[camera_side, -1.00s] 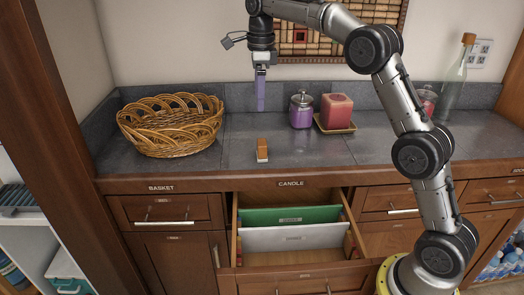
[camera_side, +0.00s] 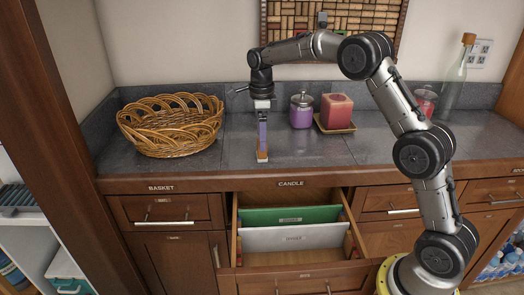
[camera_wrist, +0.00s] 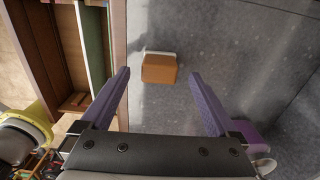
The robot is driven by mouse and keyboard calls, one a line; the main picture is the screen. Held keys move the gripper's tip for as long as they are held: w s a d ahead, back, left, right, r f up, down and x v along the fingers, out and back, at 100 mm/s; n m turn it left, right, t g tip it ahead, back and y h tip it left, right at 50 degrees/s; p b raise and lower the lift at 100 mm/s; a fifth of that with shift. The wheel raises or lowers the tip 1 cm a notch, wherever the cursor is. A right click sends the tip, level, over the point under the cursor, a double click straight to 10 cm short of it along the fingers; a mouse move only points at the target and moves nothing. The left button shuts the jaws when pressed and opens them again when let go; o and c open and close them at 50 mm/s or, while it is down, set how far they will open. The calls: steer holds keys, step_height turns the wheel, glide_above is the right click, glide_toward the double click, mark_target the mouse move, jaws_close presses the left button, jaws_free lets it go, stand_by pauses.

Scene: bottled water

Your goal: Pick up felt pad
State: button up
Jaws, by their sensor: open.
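The felt pad (camera_side: 263,159) looks like a small orange-brown block with a white layer along one edge. It lies on the grey counter near the front edge, above the open drawer. In the wrist view the pad (camera_wrist: 159,69) appears between the tips of my two purple fingers. My gripper (camera_side: 262,147) points down over the pad and hides part of it in the side view. The fingers of my gripper (camera_wrist: 160,76) are open, with a gap on each side of the pad. I cannot tell whether the tips reach below its top.
A wicker basket (camera_side: 172,128) stands to the left. A purple jar (camera_side: 301,113) and a red candle (camera_side: 337,111) on a wooden tray (camera_side: 335,130) stand behind on the right. The open drawer (camera_side: 291,260) holds green and white dividers. The counter around the pad is clear.

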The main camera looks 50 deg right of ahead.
steer(key=shift+s+f, duration=0.1)
steer(key=shift+f, duration=1.45)
steer(key=shift+c, duration=0.2)
steer(key=c, duration=1.4)
